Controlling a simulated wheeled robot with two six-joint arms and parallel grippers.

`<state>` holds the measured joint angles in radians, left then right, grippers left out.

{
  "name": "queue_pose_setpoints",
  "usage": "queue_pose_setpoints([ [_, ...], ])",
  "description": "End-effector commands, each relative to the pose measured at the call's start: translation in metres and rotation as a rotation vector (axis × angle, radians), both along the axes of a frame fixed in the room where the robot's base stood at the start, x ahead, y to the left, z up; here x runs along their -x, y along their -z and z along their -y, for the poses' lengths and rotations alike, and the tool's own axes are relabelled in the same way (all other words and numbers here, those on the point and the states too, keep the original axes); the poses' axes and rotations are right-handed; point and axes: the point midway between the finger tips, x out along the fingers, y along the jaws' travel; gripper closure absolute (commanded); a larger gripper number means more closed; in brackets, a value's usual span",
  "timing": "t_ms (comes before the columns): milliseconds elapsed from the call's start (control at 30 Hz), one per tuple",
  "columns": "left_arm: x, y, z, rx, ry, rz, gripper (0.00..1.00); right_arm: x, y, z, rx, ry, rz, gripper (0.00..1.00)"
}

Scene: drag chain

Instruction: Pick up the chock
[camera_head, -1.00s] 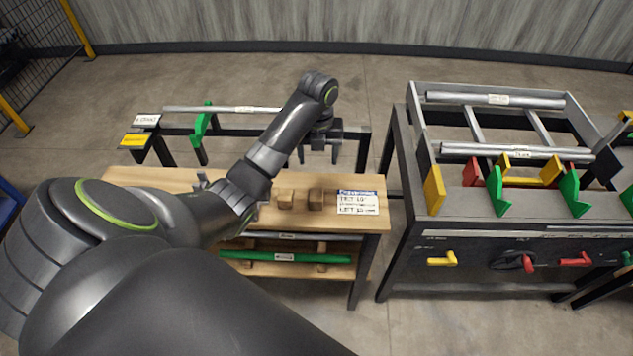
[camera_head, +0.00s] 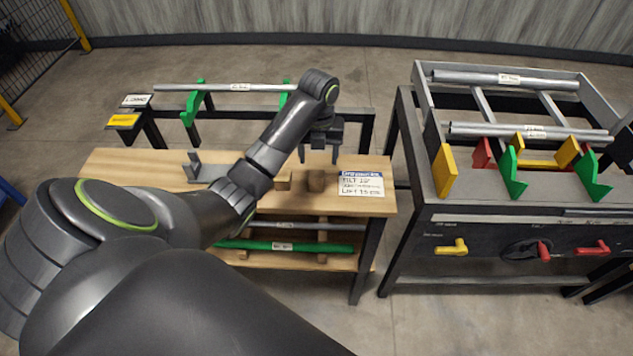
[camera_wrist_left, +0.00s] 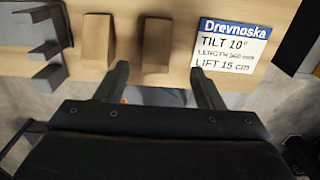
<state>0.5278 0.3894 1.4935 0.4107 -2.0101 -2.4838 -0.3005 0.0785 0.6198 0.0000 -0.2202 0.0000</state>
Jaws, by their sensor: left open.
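Two small wooden blocks that look like chocks lie on the wooden tabletop (camera_head: 130,170). The left, lighter chock (camera_head: 284,181) is partly hidden by my left arm in the head view. It shows whole as a tapered block in the left wrist view (camera_wrist_left: 92,42). The right, darker chock (camera_head: 317,180) also shows in the left wrist view (camera_wrist_left: 156,47). My left gripper (camera_head: 320,158) is open and empty, with its fingers pointing down near the right chock. In the left wrist view, its fingertips (camera_wrist_left: 160,72) are spaced wider than that chock, which lies just ahead between them.
A white and blue label (camera_head: 361,188) lies right of the chocks. A grey metal bracket (camera_head: 203,170) stands to their left. A green bar (camera_head: 285,246) lies on the shelf below. A dark workbench (camera_head: 430,250) with coloured angled supports stands to the right.

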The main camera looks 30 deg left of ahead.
Motion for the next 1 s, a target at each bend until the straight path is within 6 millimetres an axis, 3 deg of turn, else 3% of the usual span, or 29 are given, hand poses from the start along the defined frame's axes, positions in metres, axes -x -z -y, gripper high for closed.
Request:
queue_pose_setpoints([
  [33, 0.000, 0.012, 0.000, 0.000, 0.000, 0.000, 0.38, 0.000, 0.012, 0.000, 0.000, 0.000, 0.000, 0.64],
  [133, 0.000, 0.023, 0.000, 0.000, 0.000, 0.000, 0.38, 0.000, 0.023, 0.000, 0.000, 0.000, 0.001, 0.64],
  [533, 0.002, 0.051, -0.002, 0.000, 0.000, 0.000, 0.38, -0.001, 0.048, 0.001, 0.001, 0.000, 0.001, 0.64],
  [633, 0.006, 0.061, -0.003, 0.002, -0.002, -0.005, 0.38, -0.001, 0.038, 0.001, 0.001, -0.001, 0.001, 0.64],
  [800, 0.004, 0.080, -0.002, 0.001, 0.000, -0.001, 0.38, -0.001, 0.038, 0.002, 0.002, -0.001, 0.001, 0.64],
  [1000, 0.004, 0.083, -0.003, 0.000, 0.001, 0.000, 0.38, -0.001, 0.038, 0.002, 0.002, -0.001, 0.001, 0.64],
])
